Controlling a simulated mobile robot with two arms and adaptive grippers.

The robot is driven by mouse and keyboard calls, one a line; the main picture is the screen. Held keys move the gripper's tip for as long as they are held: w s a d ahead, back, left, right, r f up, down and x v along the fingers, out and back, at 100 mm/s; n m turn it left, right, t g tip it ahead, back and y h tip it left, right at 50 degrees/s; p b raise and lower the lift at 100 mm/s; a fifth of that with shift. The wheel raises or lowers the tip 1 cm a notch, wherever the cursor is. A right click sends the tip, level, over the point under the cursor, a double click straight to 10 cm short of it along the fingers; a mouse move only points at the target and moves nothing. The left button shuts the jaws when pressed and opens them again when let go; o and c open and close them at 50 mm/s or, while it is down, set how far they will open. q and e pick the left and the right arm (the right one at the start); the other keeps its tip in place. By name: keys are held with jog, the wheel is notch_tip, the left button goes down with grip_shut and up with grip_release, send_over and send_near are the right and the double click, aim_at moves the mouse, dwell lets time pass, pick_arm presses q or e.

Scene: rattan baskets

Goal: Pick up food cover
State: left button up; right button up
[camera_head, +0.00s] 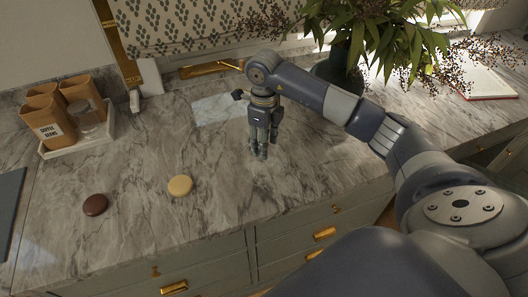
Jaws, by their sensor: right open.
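I cannot make out a food cover in the head view. A tan round item (180,185) and a dark brown round item (95,204) lie apart on the marble countertop (140,228), left of my right gripper. My right gripper (261,152) points down over the counter, near its front edge, with nothing visible in it. Its fingers are seen close together at this angle, but it is open. My left gripper is out of view.
A white tray (98,141) with brown canisters (48,112) and a clear glass (88,122) stands at the left. A leafy plant (375,35) in a dark vase (338,72) is behind my right arm. An open book (485,84) lies far right.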

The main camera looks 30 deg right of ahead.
grip_shut()
jog(key=shift+r, duration=0.1)
dwell(0.3)
